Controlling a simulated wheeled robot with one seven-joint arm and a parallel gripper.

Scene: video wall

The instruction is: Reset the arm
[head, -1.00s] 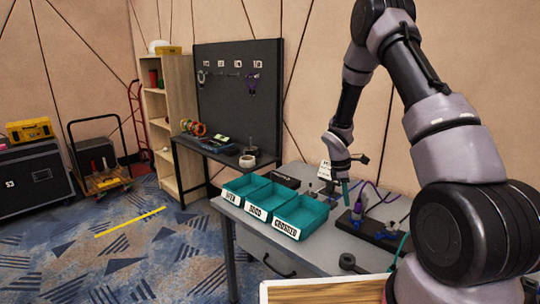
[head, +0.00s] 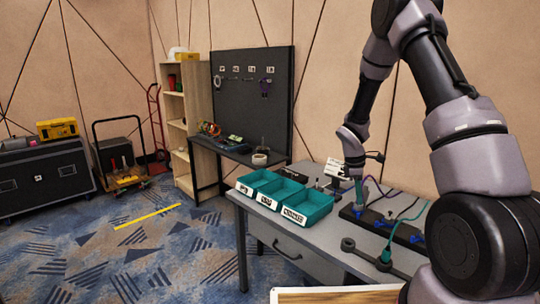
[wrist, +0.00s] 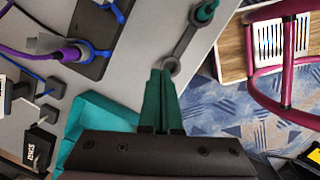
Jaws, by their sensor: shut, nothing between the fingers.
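My gripper (wrist: 163,78) is shut with its green fingers together and nothing between them. In the head view my gripper (head: 358,192) hangs over the grey workbench (head: 313,262), beside a black strip (head: 403,232) with blue connectors and cables. My arm comes down from the upper right. In the wrist view the fingers point over the bench edge, near a grey wrench-like tool (wrist: 188,38) lying on the bench. Whether the fingertips touch anything cannot be told.
Three teal bins (head: 307,203) with labels stand along the bench's left edge. A purple cable plug (wrist: 70,53) lies near the black strip. A wooden shelf (head: 190,140), a tool board (head: 253,110) and a cart (head: 124,172) stand behind. Blue carpet is open at left.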

